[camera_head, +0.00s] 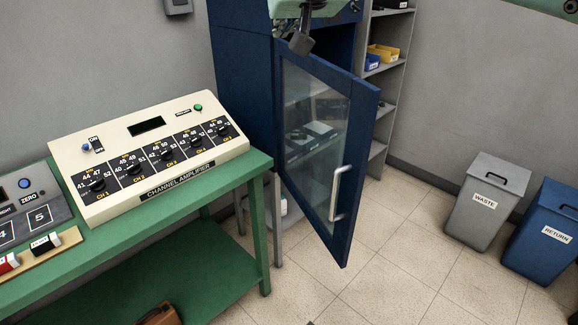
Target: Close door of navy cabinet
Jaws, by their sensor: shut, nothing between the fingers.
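The navy cabinet (240,62) stands against the back wall. Its door (364,130), a navy frame around a glass pane, stands open and swung out toward me over the floor. A pale vertical handle (337,195) is on the door's right, free side. My gripper (300,44) is at the top of the view, dark and shut, with nothing seen between its fingers. It appears in front of the cabinet near the door's upper left corner. I cannot tell whether it touches the door. Dark items show through the glass.
A green bench (225,185) with a channel amplifier (150,155) stands at left, close to the cabinet. Grey shelving (390,80) with small bins is behind the door. A grey waste bin (486,205) and blue return bin (545,232) stand right. Tiled floor right of the door is clear.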

